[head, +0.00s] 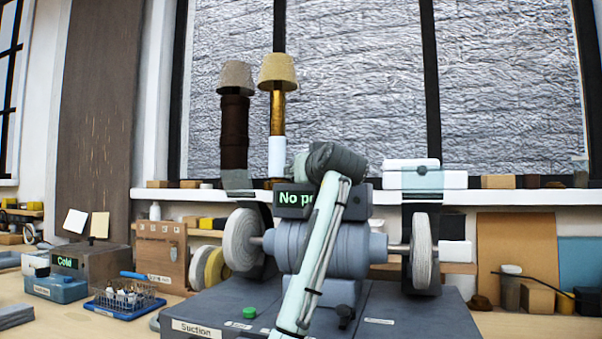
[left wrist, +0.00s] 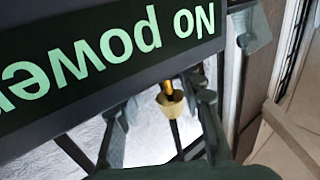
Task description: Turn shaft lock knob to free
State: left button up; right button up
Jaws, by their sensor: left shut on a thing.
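The grey double-wheel machine (head: 345,247) stands mid-bench with a shaft through its drum. A small dark knob (head: 345,311) sits upright on its front base, near a green button (head: 249,312); I cannot tell for sure which part is the shaft lock knob. My left arm rises in front of the machine. Its hand is by the display (head: 292,198), mostly hidden in the head view. In the left wrist view, the display (left wrist: 110,50) shows "No power" upside down close to my left gripper (left wrist: 160,125). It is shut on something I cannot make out. My right gripper is not in view.
Pale wheels (head: 242,240) and (head: 422,250) stand at both shaft ends. Lamps (head: 278,110) and (head: 235,125) stand behind. A blue wire basket (head: 125,302) and a grey box reading "Cold" (head: 88,265) are at the left. Boards and small blocks stand at the right.

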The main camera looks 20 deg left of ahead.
pick_arm(q)
jog(key=shift+r+n+g+y, duration=0.15)
jog(key=shift+n+g+y, duration=0.3)
jog(key=shift+y, duration=0.25)
jog(key=o, duration=1.2)
jog(key=v, duration=1.2)
jog(key=shift+c, duration=0.3)
